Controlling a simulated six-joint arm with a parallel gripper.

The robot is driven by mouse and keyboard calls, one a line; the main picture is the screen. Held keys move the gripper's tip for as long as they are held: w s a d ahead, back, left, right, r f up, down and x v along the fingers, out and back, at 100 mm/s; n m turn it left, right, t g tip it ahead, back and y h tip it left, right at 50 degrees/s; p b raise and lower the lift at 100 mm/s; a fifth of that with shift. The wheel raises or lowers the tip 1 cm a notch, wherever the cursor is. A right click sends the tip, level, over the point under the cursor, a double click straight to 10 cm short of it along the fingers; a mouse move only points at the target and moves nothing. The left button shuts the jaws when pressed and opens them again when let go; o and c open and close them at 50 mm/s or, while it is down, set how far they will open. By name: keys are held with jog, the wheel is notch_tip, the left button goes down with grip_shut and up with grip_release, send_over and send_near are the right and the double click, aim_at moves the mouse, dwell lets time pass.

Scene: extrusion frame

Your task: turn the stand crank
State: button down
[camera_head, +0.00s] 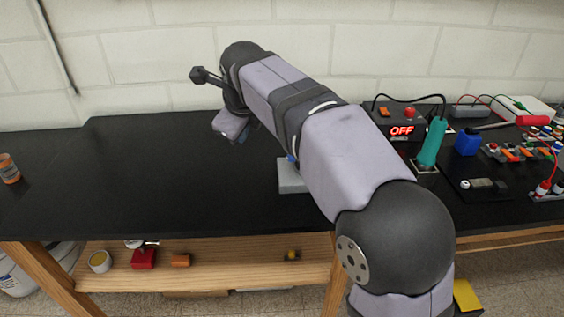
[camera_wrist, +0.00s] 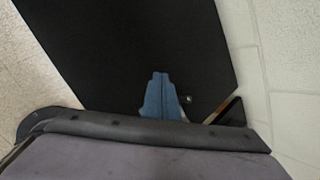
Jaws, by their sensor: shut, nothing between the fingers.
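A light grey block (camera_head: 291,178) stands on the black bench, partly hidden behind my arm, with a small blue part on top. It may be the base of the crank stand; no crank handle can be made out. My gripper (camera_head: 243,137) is to the upper left of this block in the head view, apart from it, and mostly hidden by my wrist. In the wrist view its blue fingers (camera_wrist: 160,78) are together and empty over the black bench top. A small grey piece (camera_wrist: 187,99) shows beside them, too small to identify.
The black bench (camera_head: 120,180) is clear on the left except for an orange-brown cylinder (camera_head: 8,168). To the right are a box reading OFF (camera_head: 401,131), a teal-handled tool (camera_head: 432,142), a blue container (camera_head: 467,142) and wired parts. A white block wall stands behind.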

jog(key=d+f+n+h, duration=0.1)
jog(key=d+n, duration=0.2)
jog(key=n, duration=1.2)
jog(key=d+f+n+h, duration=0.1)
jog(key=d+n, duration=0.1)
jog(key=n, duration=1.4)
jog(key=shift+s+d+h, duration=0.3)
jog(key=shift+d, duration=0.1)
jog(key=shift+f, duration=0.15)
jog(key=p+x, duration=0.1)
jog(key=x, duration=0.8)
jog(key=shift+w+f, duration=0.1)
jog(key=shift+w, duration=0.3)
jog(key=shift+w+d+p, duration=0.7)
jog(key=shift+w+d, duration=0.35)
jog(key=shift+d, duration=0.1)
jog(key=shift+w+d+f, duration=0.1)
jog(key=shift+w+d, duration=0.25)
jog(key=shift+d, duration=0.05)
